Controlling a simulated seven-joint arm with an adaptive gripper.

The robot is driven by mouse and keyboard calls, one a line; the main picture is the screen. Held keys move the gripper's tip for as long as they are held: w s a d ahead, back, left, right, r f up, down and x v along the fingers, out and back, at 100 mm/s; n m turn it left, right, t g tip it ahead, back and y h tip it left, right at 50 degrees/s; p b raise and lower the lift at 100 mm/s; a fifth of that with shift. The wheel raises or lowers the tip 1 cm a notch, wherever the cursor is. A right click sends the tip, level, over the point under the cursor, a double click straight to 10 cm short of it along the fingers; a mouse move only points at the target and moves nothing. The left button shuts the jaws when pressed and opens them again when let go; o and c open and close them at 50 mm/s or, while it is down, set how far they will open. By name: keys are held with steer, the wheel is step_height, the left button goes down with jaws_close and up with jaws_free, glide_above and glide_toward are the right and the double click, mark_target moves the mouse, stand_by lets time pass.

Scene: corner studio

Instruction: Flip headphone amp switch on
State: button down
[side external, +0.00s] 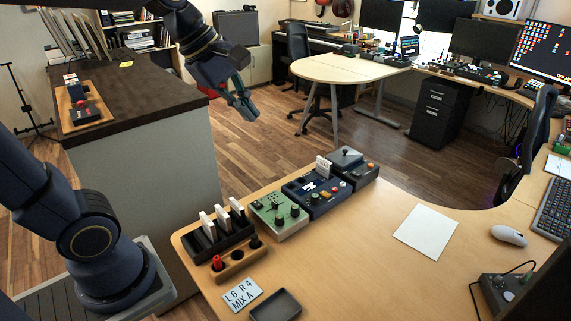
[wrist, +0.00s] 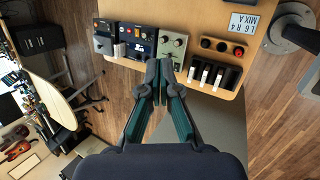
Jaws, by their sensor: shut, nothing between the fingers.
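No label that I can read says headphone amp. A row of small control boxes stands on the wooden desk: a pale green box (side external: 278,213) with dark knobs, a dark blue box (side external: 316,193) with knobs and a white card, and a dark box (side external: 350,167) with a stick-like control on top. The row also shows in the wrist view, with the green box (wrist: 171,46) nearest my gripper (wrist: 160,68). My gripper (side external: 246,110) is shut and empty, in the air above and behind the row, touching nothing. Switch positions are too small to tell.
A black rack (side external: 218,240) with white upright pieces and a wooden block (side external: 240,263) with red and black knobs stand left of the row. A sign (side external: 243,295) reads "L6 R4 MIX A". A dark tray (side external: 275,306) and white paper (side external: 426,231) lie on the desk.

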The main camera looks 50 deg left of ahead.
steer(key=w+a+f+n+g, duration=0.1)
steer(key=w+a+f+n, duration=0.45)
steer(key=w+n, duration=0.35)
steer(key=n+g, duration=0.5)
steer(key=n, duration=0.3)
glide_above(259, 205)
steer(key=a, duration=0.2)
step_height(259, 205, down, 21)
steer(key=shift+r, duration=0.15)
steer(key=f, duration=0.4)
steer(key=d+f, duration=0.1)
steer(key=f, duration=0.9)
steer(key=shift+d, duration=0.4)
